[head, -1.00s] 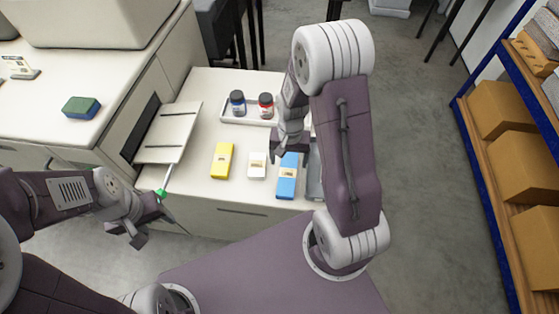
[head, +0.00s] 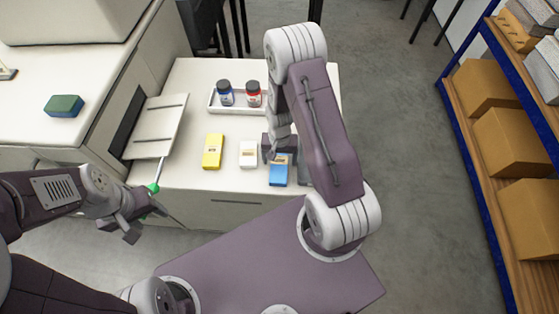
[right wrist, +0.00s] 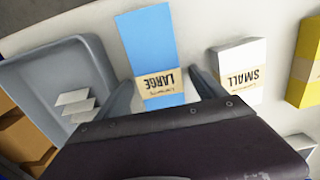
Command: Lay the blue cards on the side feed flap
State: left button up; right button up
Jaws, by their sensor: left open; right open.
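The blue cards (head: 279,176), a banded stack labelled LARGE, lie on the white table. They also show in the right wrist view (right wrist: 148,45). My right gripper (head: 278,155) is open over the far part of the stack. In the right wrist view its open fingers (right wrist: 162,92) stand either side of the labelled end, with no grip on it. The side feed flap (head: 145,147) is a pale tilted panel on the side of the white machine, with nothing lying on it. My left gripper (head: 138,222) is open and empty in front of the table's left part.
White cards (head: 248,153), labelled SMALL, and yellow cards (head: 213,151) lie left of the blue stack. A grey tray (right wrist: 35,75) with small white pieces sits beside it. A white tray (head: 239,111) holds a blue and a red bottle behind. A green knob (head: 153,188) is near the flap.

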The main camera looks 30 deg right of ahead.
grip_shut()
jog(key=shift+r+p, duration=0.55)
jog(key=shift+r, duration=0.05)
jog(key=r+p, duration=0.3)
jog(key=r, duration=0.1)
jog(key=shift+s+r+p, duration=0.1)
jog(key=shift+s+p, duration=0.1)
jog(key=shift+p, duration=0.15)
jog(key=s+d+r+p, duration=0.1)
jog(key=s+r+p, duration=0.4)
jog(key=s, duration=0.6)
jog(key=shift+d+r+p, duration=0.2)
jog(key=shift+r+p, duration=0.2)
jog(key=shift+p, duration=0.7)
jog(key=shift+s, duration=0.1)
